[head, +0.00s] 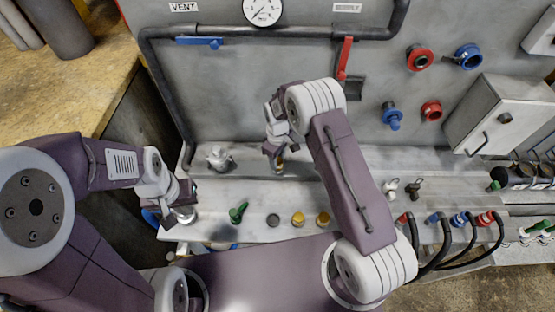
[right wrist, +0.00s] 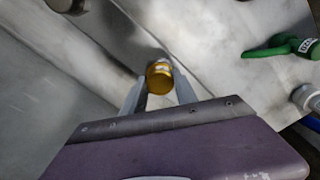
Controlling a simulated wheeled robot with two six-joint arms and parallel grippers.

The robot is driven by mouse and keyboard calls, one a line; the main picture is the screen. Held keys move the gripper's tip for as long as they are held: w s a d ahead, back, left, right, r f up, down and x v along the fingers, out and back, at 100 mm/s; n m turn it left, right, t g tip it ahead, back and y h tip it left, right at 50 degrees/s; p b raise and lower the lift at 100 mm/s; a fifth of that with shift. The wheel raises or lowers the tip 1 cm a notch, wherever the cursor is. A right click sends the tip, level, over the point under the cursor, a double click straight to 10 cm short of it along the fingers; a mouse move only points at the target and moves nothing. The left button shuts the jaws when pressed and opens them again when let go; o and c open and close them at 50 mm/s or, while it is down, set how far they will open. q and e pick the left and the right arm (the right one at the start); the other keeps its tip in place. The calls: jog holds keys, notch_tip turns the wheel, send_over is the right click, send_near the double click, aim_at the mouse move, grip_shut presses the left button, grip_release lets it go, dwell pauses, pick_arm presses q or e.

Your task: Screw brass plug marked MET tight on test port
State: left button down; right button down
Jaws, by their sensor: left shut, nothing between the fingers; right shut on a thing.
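My right gripper (head: 277,158) is over the upper ledge in the middle of the head view. In the right wrist view its fingers (right wrist: 160,92) are shut on a brass plug (right wrist: 160,78), seen end-on. A bit of brass also shows below the fingers in the head view (head: 280,166). No MET mark is legible on it. The test port is not clearly visible; I cannot tell whether the plug sits on it. My left gripper (head: 186,213) is shut and empty at the left end of the lower shelf.
A metal fitting (head: 220,158) stands on the ledge at left. A red lever (head: 345,58) and blue lever (head: 200,42) are on the panel.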

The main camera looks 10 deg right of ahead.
jog(key=m, duration=0.5)
jog(key=m, duration=0.5)
jog(key=c, duration=0.9)
grip_release()
jog(key=shift+c, duration=0.3)
